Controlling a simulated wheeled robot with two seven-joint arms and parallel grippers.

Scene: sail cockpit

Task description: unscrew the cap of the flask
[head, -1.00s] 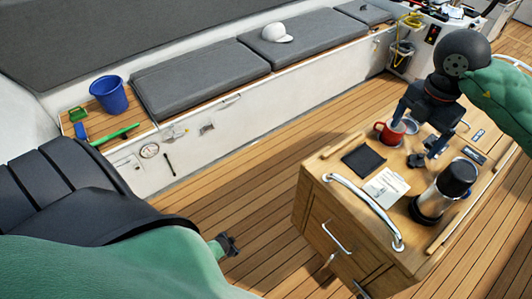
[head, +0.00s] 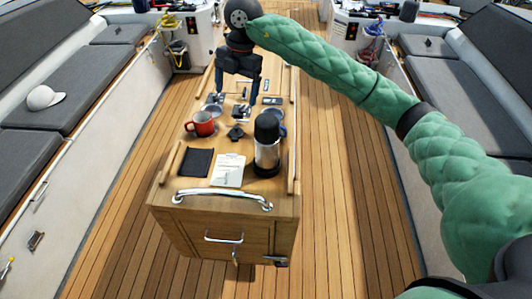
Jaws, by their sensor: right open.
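The flask (head: 267,157) stands upright on the wooden cockpit table, near its front right. It has a steel body, and its black cap (head: 267,126) sits on top. My right gripper (head: 228,104) is open, with its fingers pointing down over the far part of the table. It is behind and to the left of the flask, apart from it. I cannot tell its exact height above the tabletop. My left gripper is out of view.
On the table (head: 170,187) are a red mug (head: 202,124), a black pad (head: 197,162), a white paper (head: 229,171), a small dark object (head: 236,132) and a blue mug partly behind the flask. A metal rail (head: 222,195) edges the front. Deck is clear on both sides.

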